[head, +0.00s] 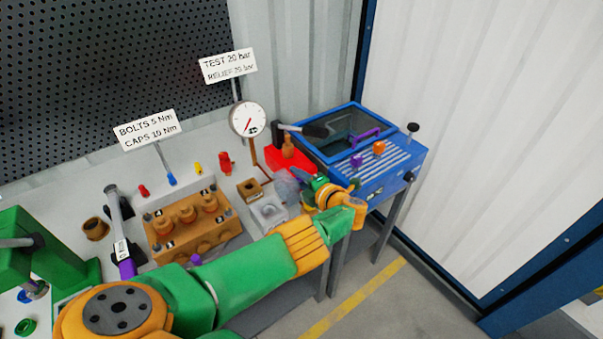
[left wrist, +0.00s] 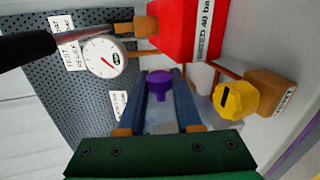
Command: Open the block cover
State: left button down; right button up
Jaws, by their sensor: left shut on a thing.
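A clear cover (head: 284,190) stands beside a pale block (head: 268,211) on the bench in the head view; its exact edges are hard to make out. In the left wrist view a purple knob (left wrist: 159,84) sits between my fingers, with translucent material (left wrist: 163,115) behind it, seemingly the cover. My left gripper (head: 303,178) reaches the cover from the right in the head view. In the left wrist view its fingers (left wrist: 163,82) are shut on the purple knob. The gripper partly hides the knob and cover in the head view. My right gripper is not in view.
A red box (left wrist: 190,30), a black-handled lever (head: 310,130) and a gauge (head: 248,119) stand close behind. A yellow knob (left wrist: 237,98) is close by in the wrist view. A blue tank unit (head: 385,170) is to the right, an orange pump block (head: 190,220) to the left.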

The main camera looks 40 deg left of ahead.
pick_arm(q)
jog(key=shift+f, duration=0.2)
jog(key=shift+w+d+f+m+g+b, duration=0.1)
jog(key=shift+w+m+g+b, duration=0.2)
jog(key=shift+m+b, duration=0.2)
jog(key=c, duration=0.6)
grip_release()
jog(key=p+v, duration=0.3)
jog(key=v, duration=0.4)
jog(key=shift+s+p, duration=0.1)
jog(key=shift+p, duration=0.3)
